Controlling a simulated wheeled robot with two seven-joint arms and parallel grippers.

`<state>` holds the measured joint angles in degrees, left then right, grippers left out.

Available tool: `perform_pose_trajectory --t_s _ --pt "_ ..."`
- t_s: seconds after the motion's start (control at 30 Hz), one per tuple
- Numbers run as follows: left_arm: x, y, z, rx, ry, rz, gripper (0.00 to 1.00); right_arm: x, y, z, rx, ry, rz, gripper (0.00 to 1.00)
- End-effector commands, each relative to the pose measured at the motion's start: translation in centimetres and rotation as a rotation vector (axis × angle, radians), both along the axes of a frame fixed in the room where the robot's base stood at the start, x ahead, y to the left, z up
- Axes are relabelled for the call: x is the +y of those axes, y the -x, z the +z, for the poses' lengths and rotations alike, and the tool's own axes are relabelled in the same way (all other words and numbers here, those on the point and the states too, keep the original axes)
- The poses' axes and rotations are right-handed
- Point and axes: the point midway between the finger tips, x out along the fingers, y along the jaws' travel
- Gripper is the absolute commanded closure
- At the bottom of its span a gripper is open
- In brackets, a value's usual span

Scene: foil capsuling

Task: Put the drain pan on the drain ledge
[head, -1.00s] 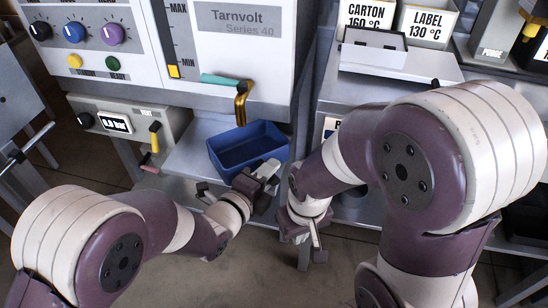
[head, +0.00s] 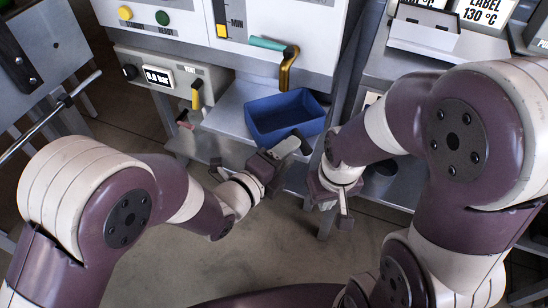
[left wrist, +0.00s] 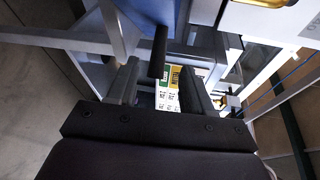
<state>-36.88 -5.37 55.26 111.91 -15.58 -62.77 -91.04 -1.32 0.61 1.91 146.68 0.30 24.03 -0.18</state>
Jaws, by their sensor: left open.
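The drain pan (head: 284,132) is a blue open rectangular tray. It shows over the grey drain ledge (head: 226,122), below the brass spout. I cannot tell whether its whole base rests there. My left gripper (head: 287,150) is at the pan's near side, with its fingers open. In the left wrist view, the blue pan (left wrist: 150,10) is at the top, and a dark bar (left wrist: 158,53), perhaps its handle, reaches down between my open fingertips (left wrist: 160,78). My right gripper (head: 342,208) hangs low to the right, apart from the pan; its fingers are too unclear to judge.
The brass spout (head: 290,70) with a teal handle hangs just above the pan. A grey bench (head: 395,75) stands to the right. Open floor (head: 270,235) lies in front.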

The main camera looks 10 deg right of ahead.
Motion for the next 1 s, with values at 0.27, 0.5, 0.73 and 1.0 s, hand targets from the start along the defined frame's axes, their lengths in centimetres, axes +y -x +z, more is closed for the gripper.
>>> perform_pose_trajectory --t_s 0.27,0.5,0.73,1.0 --pt "4.3 3.5 1.1 -0.001 -0.001 0.001 0.49 0.0 0.0 1.5 0.0 0.0 0.0 1.0" --pt "4.8 4.0 1.0 -0.001 -0.001 -0.001 0.49 0.0 0.0 1.5 0.0 0.0 0.0 1.0" --pt "11.7 -0.6 -1.4 0.478 0.05 0.381 0.49 0.0 0.0 1.5 0.0 0.0 0.0 1.0" --pt "28.2 5.3 -4.5 1.438 0.596 1.609 0.49 0.0 0.0 1.5 0.0 0.0 0.0 1.0"
